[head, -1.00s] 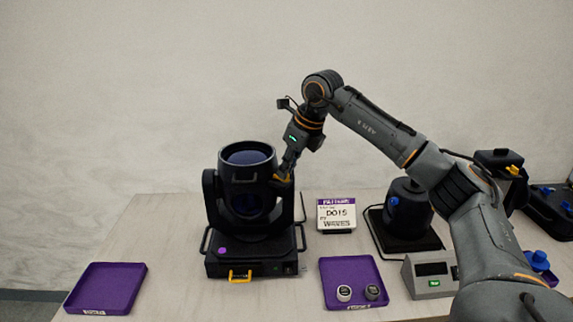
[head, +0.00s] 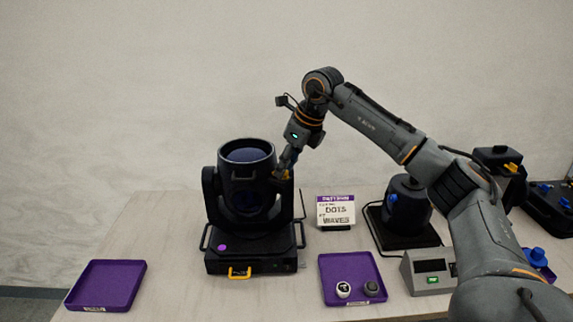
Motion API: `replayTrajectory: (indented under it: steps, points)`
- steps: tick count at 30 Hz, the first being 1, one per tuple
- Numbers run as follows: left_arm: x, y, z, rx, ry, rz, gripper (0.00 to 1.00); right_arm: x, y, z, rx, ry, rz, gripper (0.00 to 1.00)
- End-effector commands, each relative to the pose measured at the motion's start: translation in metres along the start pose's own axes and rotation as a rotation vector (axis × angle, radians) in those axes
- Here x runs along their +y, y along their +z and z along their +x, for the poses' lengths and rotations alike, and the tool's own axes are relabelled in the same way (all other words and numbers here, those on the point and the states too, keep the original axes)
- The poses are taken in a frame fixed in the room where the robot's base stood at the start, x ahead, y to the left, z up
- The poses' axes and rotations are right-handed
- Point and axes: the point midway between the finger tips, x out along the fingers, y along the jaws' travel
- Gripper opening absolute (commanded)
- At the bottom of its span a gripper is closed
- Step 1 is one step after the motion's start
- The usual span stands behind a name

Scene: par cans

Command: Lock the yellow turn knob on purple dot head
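The purple dot head is a black moving-head light (head: 247,200) standing upright on the table, with a purple dot (head: 222,247) and a yellow handle (head: 239,272) on the front of its base. My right gripper (head: 280,173) is at the upper right side of its yoke. A bit of yellow, likely the turn knob (head: 285,174), shows right at the fingertips and is mostly hidden by them. Whether the fingers are closed on it is too small to tell. My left gripper is out of view.
An empty purple tray (head: 106,265) lies at left. Another purple tray (head: 335,270) holds two small round pieces.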

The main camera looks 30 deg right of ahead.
Motion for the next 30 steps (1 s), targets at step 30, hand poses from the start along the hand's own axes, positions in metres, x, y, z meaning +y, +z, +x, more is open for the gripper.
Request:
replayTrajectory:
  steps: [30]
  points:
    - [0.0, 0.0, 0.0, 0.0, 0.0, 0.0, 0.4, 0.0, 0.0, -0.12, 0.0, 0.0, 0.0, 0.31]
